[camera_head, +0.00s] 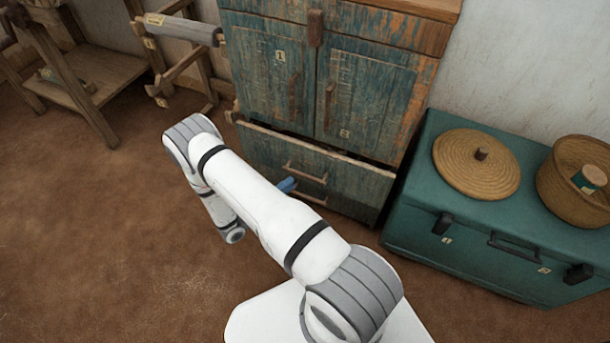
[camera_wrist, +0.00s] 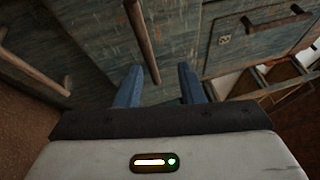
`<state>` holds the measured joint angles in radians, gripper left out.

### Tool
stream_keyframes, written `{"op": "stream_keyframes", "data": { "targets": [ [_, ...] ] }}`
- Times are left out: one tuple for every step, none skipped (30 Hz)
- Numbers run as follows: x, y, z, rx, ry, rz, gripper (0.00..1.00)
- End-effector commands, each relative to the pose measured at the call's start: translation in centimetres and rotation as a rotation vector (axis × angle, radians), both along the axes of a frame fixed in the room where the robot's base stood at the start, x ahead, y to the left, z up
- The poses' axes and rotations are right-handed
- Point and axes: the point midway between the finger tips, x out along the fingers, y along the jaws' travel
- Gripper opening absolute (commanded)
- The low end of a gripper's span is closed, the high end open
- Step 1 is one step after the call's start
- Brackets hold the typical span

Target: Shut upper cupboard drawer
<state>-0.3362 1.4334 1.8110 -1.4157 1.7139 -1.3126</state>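The upper drawer (camera_head: 258,143) of the blue-green, worn cupboard (camera_head: 362,95) stands out a little below the two doors, with a dark gap along its top edge. Its wooden bar handle (camera_head: 305,171) shows in the head view. In the wrist view a handle bar (camera_wrist: 143,42), which looks like this one, runs down toward the space between my fingers. My gripper (camera_wrist: 158,78) is open, its two blue fingers apart near the drawer front. In the head view only a blue fingertip of my gripper (camera_head: 287,185) shows; my arm hides the rest. I cannot tell whether the fingers touch the handle.
A lower handle (camera_head: 309,196) sits beneath; it shows at the left of the wrist view (camera_wrist: 32,70). A teal trunk (camera_head: 470,222) with a woven lid (camera_head: 477,164) and basket (camera_head: 577,178) stands right. Wooden loom frames (camera_head: 95,85) stand left. The brown floor at left is clear.

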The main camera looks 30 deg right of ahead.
Motion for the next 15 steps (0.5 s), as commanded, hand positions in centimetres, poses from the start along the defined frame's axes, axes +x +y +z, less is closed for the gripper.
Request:
{"op": "stream_keyframes", "data": {
  "targets": [
    [-0.1, 0.1, -0.9, -0.016, 0.030, 0.021, 0.35],
    [-0.1, 0.2, -1.2, -0.024, 0.043, 0.031, 0.35],
    [-0.1, 0.2, -1.6, -0.032, 0.056, 0.041, 0.35],
    [-0.1, 0.2, -1.7, -0.036, 0.063, 0.046, 0.35],
    [0.0, 0.1, -1.8, -0.040, 0.068, 0.050, 0.35],
    [0.1, -0.1, -1.9, -0.042, 0.072, 0.052, 0.35],
    [0.2, -0.4, -1.9, -0.042, 0.073, 0.053, 0.35],
    [0.2, -0.7, -1.9, -0.043, 0.074, 0.052, 0.35],
    [0.4, -1.3, -1.8, -0.042, 0.074, 0.050, 0.35],
    [0.5, -1.7, -1.7, -0.041, 0.073, 0.051, 0.35],
    [0.5, -2.2, -1.6, -0.041, 0.073, 0.050, 0.35],
    [0.8, -2.9, -1.5, -0.041, 0.072, 0.049, 0.35],
    [0.9, -3.3, -1.4, -0.040, 0.071, 0.049, 0.35],
    [1.0, -3.8, -1.3, -0.040, 0.071, 0.049, 0.35],
    [1.1, -4.4, -1.2, -0.041, 0.072, 0.050, 0.35]
  ]
}}
